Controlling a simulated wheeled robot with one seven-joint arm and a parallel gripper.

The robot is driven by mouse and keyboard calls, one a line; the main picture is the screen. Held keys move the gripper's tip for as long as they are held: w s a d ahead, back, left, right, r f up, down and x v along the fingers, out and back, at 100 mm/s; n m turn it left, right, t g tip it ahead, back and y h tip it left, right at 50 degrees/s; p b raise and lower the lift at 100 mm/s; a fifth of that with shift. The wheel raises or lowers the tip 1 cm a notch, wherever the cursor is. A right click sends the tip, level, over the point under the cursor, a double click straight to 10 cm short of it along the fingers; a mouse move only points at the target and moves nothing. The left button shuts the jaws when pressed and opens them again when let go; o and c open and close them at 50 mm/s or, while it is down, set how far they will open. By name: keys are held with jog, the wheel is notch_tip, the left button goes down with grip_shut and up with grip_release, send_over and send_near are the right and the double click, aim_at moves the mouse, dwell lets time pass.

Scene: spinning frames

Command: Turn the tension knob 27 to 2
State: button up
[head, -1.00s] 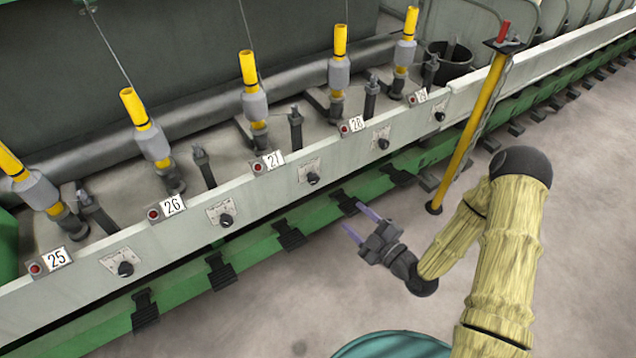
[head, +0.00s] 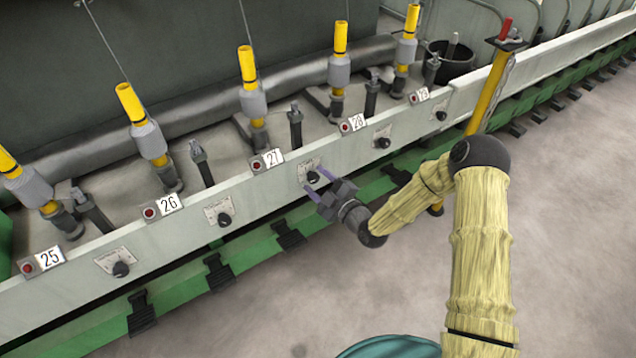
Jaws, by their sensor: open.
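The number 27 plate (head: 273,158) is on the pale front rail. Just right of it is a small white dial plate (head: 308,165) with a dark round knob (head: 313,177) at its lower edge. My gripper (head: 315,182) is open, with its thin purple fingers pointing at that knob. The fingertips appear to lie on either side of the knob; whether they touch it I cannot tell. The dial marks and the knob's pointer are too small to read.
Similar knobs sit along the rail, near 26 (head: 224,219) and near 28 (head: 382,143). Yellow spindles stand in a row behind the rail. A yellow post (head: 487,95) with a red top stands right of my gripper. The floor in front is clear.

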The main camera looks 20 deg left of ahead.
jog(key=shift+w+a, duration=0.1)
jog(key=shift+a, duration=0.1)
jog(key=shift+c, duration=0.3)
jog(key=c, duration=0.9)
